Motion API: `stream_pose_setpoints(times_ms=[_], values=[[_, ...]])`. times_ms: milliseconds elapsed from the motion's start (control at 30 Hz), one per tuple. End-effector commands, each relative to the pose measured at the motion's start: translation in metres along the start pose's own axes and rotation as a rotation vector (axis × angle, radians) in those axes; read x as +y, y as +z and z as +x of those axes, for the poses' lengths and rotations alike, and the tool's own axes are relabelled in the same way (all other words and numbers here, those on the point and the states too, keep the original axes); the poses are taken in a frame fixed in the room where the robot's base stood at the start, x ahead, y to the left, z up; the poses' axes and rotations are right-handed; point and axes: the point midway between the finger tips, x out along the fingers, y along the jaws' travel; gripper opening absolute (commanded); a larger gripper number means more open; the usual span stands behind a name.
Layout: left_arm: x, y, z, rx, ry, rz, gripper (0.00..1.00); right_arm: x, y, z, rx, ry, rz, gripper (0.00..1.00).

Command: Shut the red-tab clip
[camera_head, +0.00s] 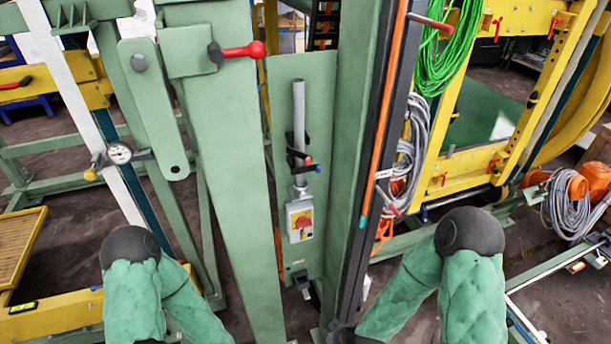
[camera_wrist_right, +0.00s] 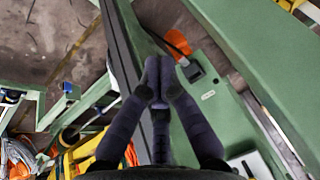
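A grey cylinder (camera_head: 299,105) stands upright on a green panel (camera_head: 318,78), with a labelled grey box (camera_head: 300,220) below it. Black clip parts sit around the cylinder. One small red tab (camera_head: 308,160) shows there, with a blue tip (camera_head: 318,168) just below and right of it. I cannot tell whether the red-tab clip is open or shut. My right gripper (camera_wrist_right: 160,75) has its dark fingers together and looks empty, apart from the clips. My left gripper is out of view.
A thick green post (camera_head: 225,170) stands left of the panel, with a red-knobbed lever (camera_head: 237,51). A dark rail with an orange cable (camera_head: 380,120) stands to the right. In the wrist view, a small black fitting (camera_wrist_right: 192,71) and orange loop (camera_wrist_right: 178,42) are near my fingers.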

Motion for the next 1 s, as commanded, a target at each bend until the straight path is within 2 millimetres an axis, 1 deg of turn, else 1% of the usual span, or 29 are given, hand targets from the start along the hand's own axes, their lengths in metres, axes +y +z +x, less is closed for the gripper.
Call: stream_pose_setpoints(times_ms=[33, 167, 267, 300, 367, 400, 467, 500, 567, 600, 667, 700, 767, 800, 1000], values=[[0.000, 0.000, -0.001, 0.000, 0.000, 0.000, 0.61, -0.003, -0.013, -0.007, 0.035, 0.013, -0.049, 0.00], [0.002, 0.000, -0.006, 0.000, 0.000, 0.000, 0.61, -0.013, -0.050, -0.030, 0.135, 0.061, -0.214, 0.00], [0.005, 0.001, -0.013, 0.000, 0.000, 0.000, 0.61, -0.026, -0.085, -0.059, 0.233, 0.119, -0.374, 0.00], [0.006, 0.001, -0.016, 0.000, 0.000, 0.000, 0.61, -0.031, -0.099, -0.072, 0.273, 0.147, -0.439, 0.00], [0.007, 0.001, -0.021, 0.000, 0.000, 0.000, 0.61, -0.040, -0.119, -0.093, 0.329, 0.190, -0.535, 0.00], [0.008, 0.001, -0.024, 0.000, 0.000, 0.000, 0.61, -0.047, -0.131, -0.107, 0.366, 0.222, -0.596, 0.00], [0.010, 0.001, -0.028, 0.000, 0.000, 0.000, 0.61, -0.057, -0.148, -0.128, 0.418, 0.271, -0.687, 0.00], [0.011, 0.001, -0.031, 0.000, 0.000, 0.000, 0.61, -0.064, -0.159, -0.143, 0.454, 0.307, -0.745, 0.00], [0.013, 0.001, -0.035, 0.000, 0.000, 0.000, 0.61, -0.074, -0.174, -0.167, 0.502, 0.362, -0.829, 0.00], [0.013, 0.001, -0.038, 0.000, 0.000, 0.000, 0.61, -0.081, -0.182, -0.182, 0.533, 0.401, -0.883, 0.00], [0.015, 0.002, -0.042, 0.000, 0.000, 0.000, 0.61, -0.092, -0.194, -0.206, 0.576, 0.461, -0.961, 0.00], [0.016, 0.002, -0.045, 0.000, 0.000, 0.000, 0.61, -0.099, -0.201, -0.223, 0.604, 0.504, -1.010, 0.00], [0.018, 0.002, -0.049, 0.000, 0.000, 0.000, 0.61, -0.109, -0.211, -0.247, 0.642, 0.570, -1.079, 0.00], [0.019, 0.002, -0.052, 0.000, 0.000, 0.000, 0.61, -0.116, -0.216, -0.264, 0.665, 0.616, -1.123, 0.00], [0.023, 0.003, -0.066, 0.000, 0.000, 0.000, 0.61, -0.145, -0.232, -0.345, 0.749, 0.851, -1.304, 0.00]])
